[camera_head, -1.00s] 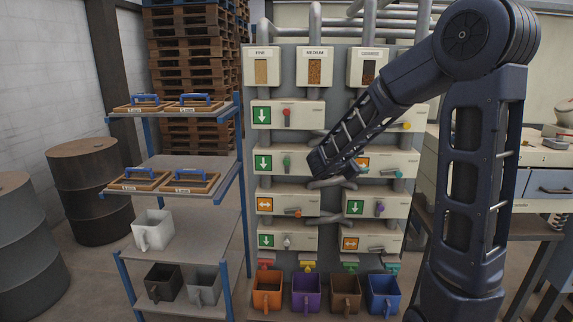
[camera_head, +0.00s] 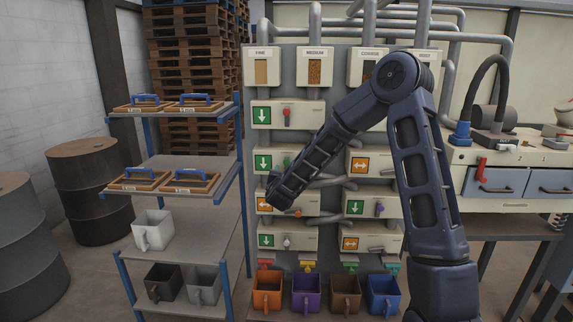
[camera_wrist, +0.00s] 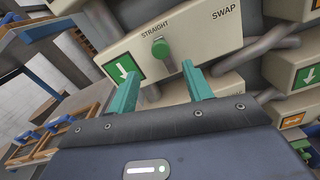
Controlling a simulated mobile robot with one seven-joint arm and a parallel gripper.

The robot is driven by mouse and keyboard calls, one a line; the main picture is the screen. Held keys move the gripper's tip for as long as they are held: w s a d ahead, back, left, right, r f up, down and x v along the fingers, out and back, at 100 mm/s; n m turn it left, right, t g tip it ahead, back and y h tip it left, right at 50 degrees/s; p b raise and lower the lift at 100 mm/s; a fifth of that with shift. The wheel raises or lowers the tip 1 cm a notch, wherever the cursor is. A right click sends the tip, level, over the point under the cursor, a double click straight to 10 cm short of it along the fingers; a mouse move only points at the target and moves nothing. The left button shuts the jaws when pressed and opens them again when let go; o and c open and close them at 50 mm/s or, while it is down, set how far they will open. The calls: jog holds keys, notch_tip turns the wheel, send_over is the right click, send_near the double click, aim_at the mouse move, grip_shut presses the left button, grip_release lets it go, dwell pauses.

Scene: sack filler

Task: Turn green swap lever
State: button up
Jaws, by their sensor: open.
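The green lever (camera_wrist: 160,48) sits on the front of a cream box (camera_wrist: 200,35) in the wrist view, between the printed words STRAIGHT and SWAP. It points up toward STRAIGHT. A green plate with a white down arrow (camera_wrist: 124,69) is left of it. In the head view the lever (camera_head: 287,161) shows just above my forearm on the second box down on the left. My gripper (camera_wrist: 161,86) is open and empty. Its two teal fingers point at the box, with the lever beyond and between them, apart from both. In the head view my gripper is mostly hidden by my arm.
Other boxes with coloured levers surround this one, such as the red-lever box (camera_head: 300,115) above. Grey pipes (camera_wrist: 255,50) run beside the box. A blue-framed shelf (camera_head: 238,160) stands close on the left. Coloured bins (camera_head: 306,295) stand below.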

aim_at(286, 163)
jog(key=w, duration=0.9)
jog(key=shift+w+d, duration=0.1)
jog(key=shift+w, duration=0.3)
grip_shut()
